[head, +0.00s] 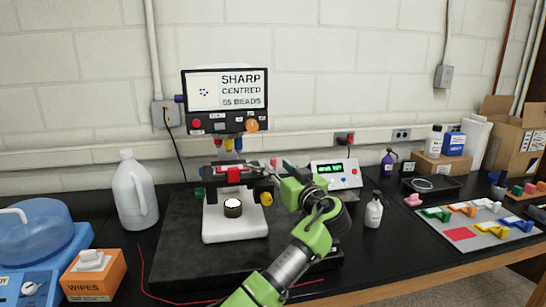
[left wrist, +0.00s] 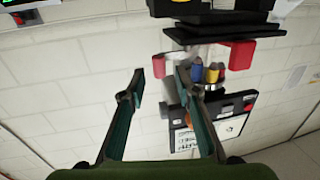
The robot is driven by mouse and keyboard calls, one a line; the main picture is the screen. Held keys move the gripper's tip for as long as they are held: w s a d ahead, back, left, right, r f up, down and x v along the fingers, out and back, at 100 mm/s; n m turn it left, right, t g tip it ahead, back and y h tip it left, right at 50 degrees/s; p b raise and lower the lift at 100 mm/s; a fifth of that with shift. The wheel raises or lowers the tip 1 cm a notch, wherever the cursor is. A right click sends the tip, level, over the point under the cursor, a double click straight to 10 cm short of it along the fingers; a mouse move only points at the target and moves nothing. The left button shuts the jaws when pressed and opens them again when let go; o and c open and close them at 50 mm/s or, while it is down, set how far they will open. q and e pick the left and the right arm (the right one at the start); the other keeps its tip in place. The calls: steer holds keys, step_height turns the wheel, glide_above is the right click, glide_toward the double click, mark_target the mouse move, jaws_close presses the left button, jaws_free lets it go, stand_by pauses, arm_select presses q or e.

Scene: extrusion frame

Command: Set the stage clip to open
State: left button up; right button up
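The microscope (head: 238,215) stands on a black bench with a white base and a dark stage. A red piece (head: 233,175), which looks like the stage clip, sits at the stage front. The left wrist view is upside down and shows red pieces (left wrist: 240,54) by the stage; I cannot tell whether the clip is open or shut. My left gripper (head: 277,168) is just right of the stage. In the left wrist view its two fingers (left wrist: 161,72) are apart with nothing gripped between them. My right gripper is not in view.
The microscope's screen (head: 226,91) reads "SHARP CENTRED 55 BEADS". A control box (head: 336,175) stands behind my left arm. A white jug (head: 134,190) and a wipes box (head: 93,277) are at left. A small bottle (head: 374,211) and a tray of coloured parts (head: 478,228) are at right.

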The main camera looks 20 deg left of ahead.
mark_target(275, 163)
arm_select(q)
steer(key=p+x, duration=0.1)
steer(key=x, duration=0.2)
steer(key=shift+w+a+r, duration=0.15)
steer(key=shift+w+a, duration=0.05)
steer(key=shift+w, duration=0.1)
steer(key=shift+w+a, duration=0.3)
steer(key=shift+w, duration=0.05)
jaws_close()
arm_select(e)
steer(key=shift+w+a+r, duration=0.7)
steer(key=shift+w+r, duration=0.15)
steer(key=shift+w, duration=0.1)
